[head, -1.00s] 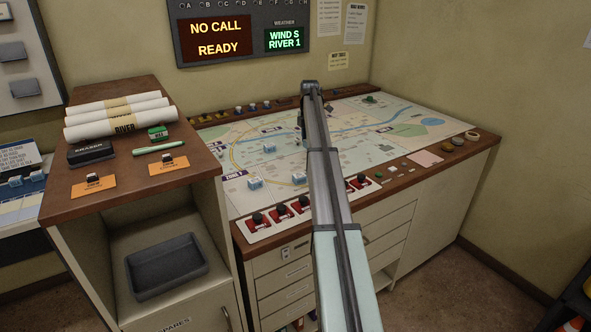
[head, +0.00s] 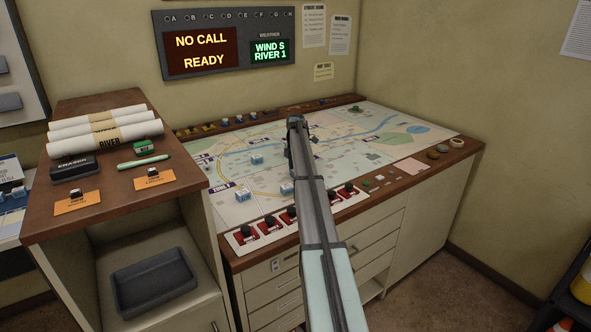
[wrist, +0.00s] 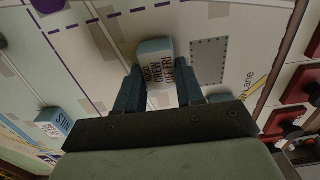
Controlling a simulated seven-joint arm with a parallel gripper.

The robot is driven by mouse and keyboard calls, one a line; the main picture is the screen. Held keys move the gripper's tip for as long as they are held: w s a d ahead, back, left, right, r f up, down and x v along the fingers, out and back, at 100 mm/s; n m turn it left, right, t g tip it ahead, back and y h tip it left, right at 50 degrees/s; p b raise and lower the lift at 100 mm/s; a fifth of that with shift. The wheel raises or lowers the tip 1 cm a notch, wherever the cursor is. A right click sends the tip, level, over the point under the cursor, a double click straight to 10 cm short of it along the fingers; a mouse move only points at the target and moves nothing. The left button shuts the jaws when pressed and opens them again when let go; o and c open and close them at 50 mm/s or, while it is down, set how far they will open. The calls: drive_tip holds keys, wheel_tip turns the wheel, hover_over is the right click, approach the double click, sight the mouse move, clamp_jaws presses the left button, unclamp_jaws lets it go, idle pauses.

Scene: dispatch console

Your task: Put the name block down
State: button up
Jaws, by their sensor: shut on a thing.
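The name block (wrist: 156,52) is light blue with a white lettered label; the wrist view shows it between the two fingers of my gripper (wrist: 157,75). My gripper is shut on it, over the map (wrist: 110,70). A grey dashed rectangle (wrist: 208,62) is printed on the map just right of the block. I cannot tell whether the block touches the map. In the head view my arm reaches over the map table (head: 400,120), and the arm hides the fingers and held block.
Another light blue block (wrist: 53,122) lies on the map to the left. Other blocks (head: 257,159) stand on the map left of my arm. Red switches (wrist: 300,85) line the near edge. A shelf unit (head: 140,200) with paper rolls (head: 105,135) stands left.

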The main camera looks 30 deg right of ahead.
drive_tip(key=shift+f, duration=0.15)
drive_tip(key=o, duration=1)
wheel_tip(320, 180, up, 12)
drive_tip(key=shift+r, duration=0.2)
